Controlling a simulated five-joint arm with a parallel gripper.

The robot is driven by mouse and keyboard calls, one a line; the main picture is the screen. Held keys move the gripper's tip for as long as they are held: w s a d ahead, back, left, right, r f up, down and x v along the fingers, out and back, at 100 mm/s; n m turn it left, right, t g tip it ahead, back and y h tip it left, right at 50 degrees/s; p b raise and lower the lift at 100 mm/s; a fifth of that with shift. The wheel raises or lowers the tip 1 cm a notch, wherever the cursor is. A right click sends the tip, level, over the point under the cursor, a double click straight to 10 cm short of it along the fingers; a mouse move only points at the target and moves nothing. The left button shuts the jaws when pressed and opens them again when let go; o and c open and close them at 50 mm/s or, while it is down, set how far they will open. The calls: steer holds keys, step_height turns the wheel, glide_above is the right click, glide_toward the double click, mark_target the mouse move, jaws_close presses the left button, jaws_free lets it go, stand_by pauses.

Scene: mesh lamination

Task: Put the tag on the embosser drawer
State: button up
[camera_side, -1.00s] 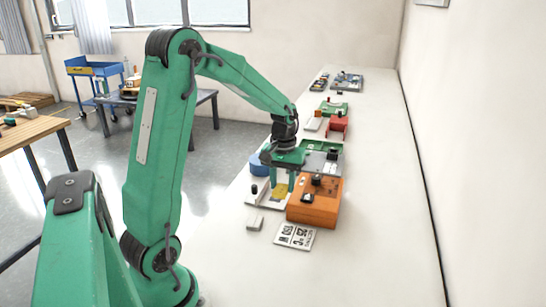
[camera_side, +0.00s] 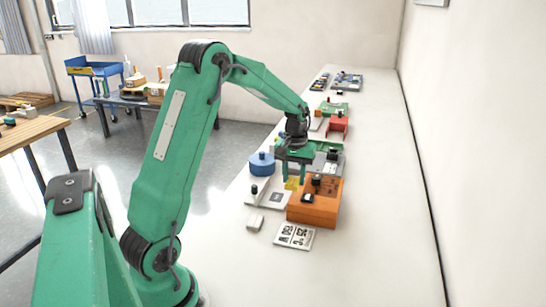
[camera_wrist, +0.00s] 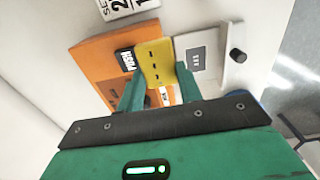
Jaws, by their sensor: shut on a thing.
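A yellow tag (camera_side: 292,184) with dark marks is held by my gripper (camera_side: 295,180). In the wrist view the tag (camera_wrist: 155,60) stands between the two green fingertips of my gripper (camera_wrist: 160,74), which are shut on it. The white drawer plate (camera_side: 262,205), with a black knob and a dark square, sticks out left of the orange embosser (camera_side: 316,208). In the wrist view the drawer (camera_wrist: 222,45) is right of the tag, and the embosser (camera_wrist: 95,62) is to its left and behind it. I cannot tell the tag's height above them.
A printed white card (camera_side: 295,236) and a small pale block (camera_side: 255,222) lie in front. A blue round thing (camera_side: 262,163) stands left of my gripper. Behind are a green and grey device (camera_side: 328,152) and a red piece (camera_side: 337,122).

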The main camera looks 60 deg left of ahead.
glide_above(278, 195)
step_height(278, 195, down, 5)
steer(key=shift+s+f, duration=0.15)
steer(key=shift+d+f, duration=0.1)
steer(key=shift+f, duration=1.9)
steer(key=shift+f, duration=0.15)
steer(key=o, duration=1)
steer(key=shift+c, duration=0.2)
step_height(278, 195, up, 12)
steer(key=shift+r, duration=0.2)
